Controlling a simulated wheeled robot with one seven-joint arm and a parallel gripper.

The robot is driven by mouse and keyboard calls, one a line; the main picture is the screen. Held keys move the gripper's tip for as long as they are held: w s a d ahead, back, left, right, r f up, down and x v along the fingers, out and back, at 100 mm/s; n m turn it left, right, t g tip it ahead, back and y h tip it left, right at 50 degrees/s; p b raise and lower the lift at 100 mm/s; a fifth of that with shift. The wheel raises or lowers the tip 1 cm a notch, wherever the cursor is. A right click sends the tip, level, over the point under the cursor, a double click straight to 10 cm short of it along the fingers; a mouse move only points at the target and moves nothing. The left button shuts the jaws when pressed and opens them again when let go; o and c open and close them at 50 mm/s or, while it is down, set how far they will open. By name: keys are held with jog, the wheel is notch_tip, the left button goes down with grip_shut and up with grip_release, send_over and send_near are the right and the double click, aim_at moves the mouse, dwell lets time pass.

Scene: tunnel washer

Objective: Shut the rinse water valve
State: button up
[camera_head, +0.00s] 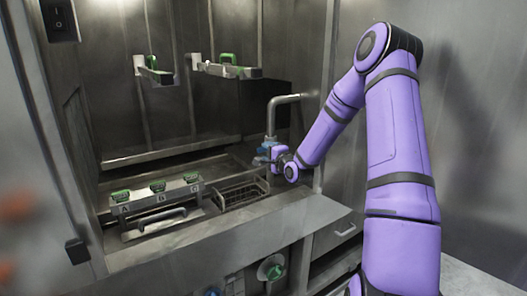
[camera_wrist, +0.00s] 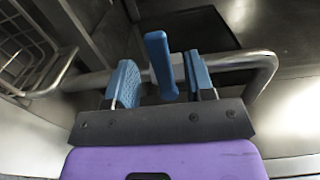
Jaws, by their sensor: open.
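A bent metal pipe (camera_head: 285,98) stands at the back right of the sink. It also shows in the wrist view (camera_wrist: 262,75). A blue lever handle (camera_wrist: 158,55) stands out at the pipe, and it looks like the valve's handle. My gripper (camera_wrist: 160,72) is open, with one blue finger on each side of the lever. The lever is nearer the right finger, and I cannot tell whether they touch. In the head view my gripper (camera_head: 268,154) is at the lower part of the pipe, where the valve is largely hidden.
A wire basket (camera_head: 241,192) sits left of my gripper. A panel with green handles marked A, B and C (camera_head: 158,196) is further left. Green (camera_head: 273,268) and blue (camera_head: 212,292) knobs are on the front below. A metal wall (camera_head: 470,100) stands at right.

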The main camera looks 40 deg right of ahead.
jog(key=s, duration=0.7)
jog(key=shift+s, duration=0.15)
jog(key=shift+a, duration=0.1)
jog(key=shift+a, duration=0.1)
jog(key=s+a+r+n+g+h, duration=0.2)
jog(key=s+a+r+n+g, duration=0.65)
jog(key=a+r+n, duration=0.35)
jog(key=s+a+r+n+g+y, duration=0.1)
jog(key=s+a+r+n, duration=0.1)
jog(key=s, duration=0.6)
jog(key=s+a+r+n+g, duration=0.2)
jog(key=s+a, duration=0.3)
jog(key=s, duration=0.4)
jog(key=s+a+r+n+g+y, duration=0.1)
jog(key=s+a, duration=0.3)
jog(key=s, duration=0.4)
jog(key=shift+s+r+n+y, duration=0.3)
jog(key=shift+s+r+n, duration=0.1)
jog(key=shift+r+n, duration=0.4)
